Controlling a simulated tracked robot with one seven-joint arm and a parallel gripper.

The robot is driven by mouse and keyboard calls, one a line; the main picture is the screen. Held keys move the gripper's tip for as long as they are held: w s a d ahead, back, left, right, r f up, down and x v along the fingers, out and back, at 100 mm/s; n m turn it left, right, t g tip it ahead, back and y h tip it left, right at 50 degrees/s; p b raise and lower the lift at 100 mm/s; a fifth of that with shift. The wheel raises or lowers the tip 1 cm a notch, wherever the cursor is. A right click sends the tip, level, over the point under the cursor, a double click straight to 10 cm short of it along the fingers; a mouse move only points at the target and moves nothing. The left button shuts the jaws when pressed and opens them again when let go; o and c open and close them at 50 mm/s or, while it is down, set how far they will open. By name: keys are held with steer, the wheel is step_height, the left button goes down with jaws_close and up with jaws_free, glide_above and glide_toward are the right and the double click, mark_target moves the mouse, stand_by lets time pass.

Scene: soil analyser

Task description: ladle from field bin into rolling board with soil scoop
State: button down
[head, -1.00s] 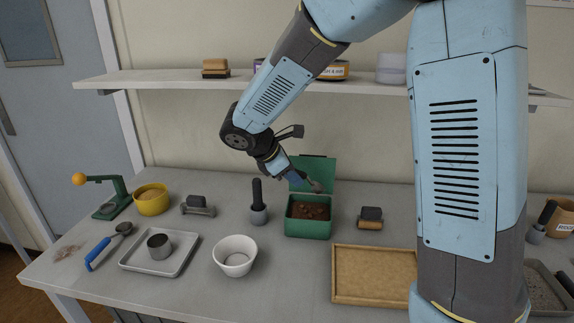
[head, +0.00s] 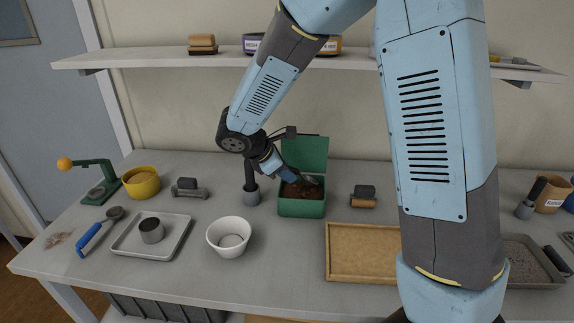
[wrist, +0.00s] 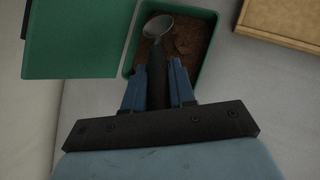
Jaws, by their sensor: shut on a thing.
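The field bin is a green box (head: 302,209) with its lid (head: 305,154) standing open at the back and brown soil (head: 296,190) inside. My gripper (head: 291,175) is over the bin. In the wrist view my gripper (wrist: 160,95) is shut on the dark handle of the soil scoop (wrist: 157,27). The scoop's grey metal bowl is over or in the soil; I cannot tell how deep, or whether it holds soil. The rolling board (head: 362,272) is a tan rimmed board to the right of the bin, partly hidden by my arm; its corner (wrist: 285,18) shows in the wrist view.
A white bowl (head: 229,236) and a grey tray with a metal cup (head: 151,230) stand left of the bin. A shelf (head: 210,62) runs above.

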steer(key=shift+f, duration=2.05)
steer(key=shift+h, duration=0.5)
steer(key=shift+s+a+r, duration=0.1)
steer(key=shift+r, duration=1.65)
steer(key=shift+a+r, duration=0.1)
steer(key=shift+r, duration=1.6)
steer(key=shift+s+a+f+t+h, duration=0.25)
steer(key=shift+a+f+t+h, duration=0.15)
steer(key=shift+a+h, duration=0.35)
steer(key=shift+s+a+f+t+h, duration=0.35)
steer(key=shift+a+h, duration=0.25)
steer(key=shift+h, duration=0.25)
steer(key=shift+s+a+f+t+h, duration=0.25)
steer(key=shift+a+t+h, duration=0.2)
steer(key=shift+a+h, duration=0.3)
steer(key=shift+w+d, duration=0.1)
steer(key=shift+d, duration=0.05)
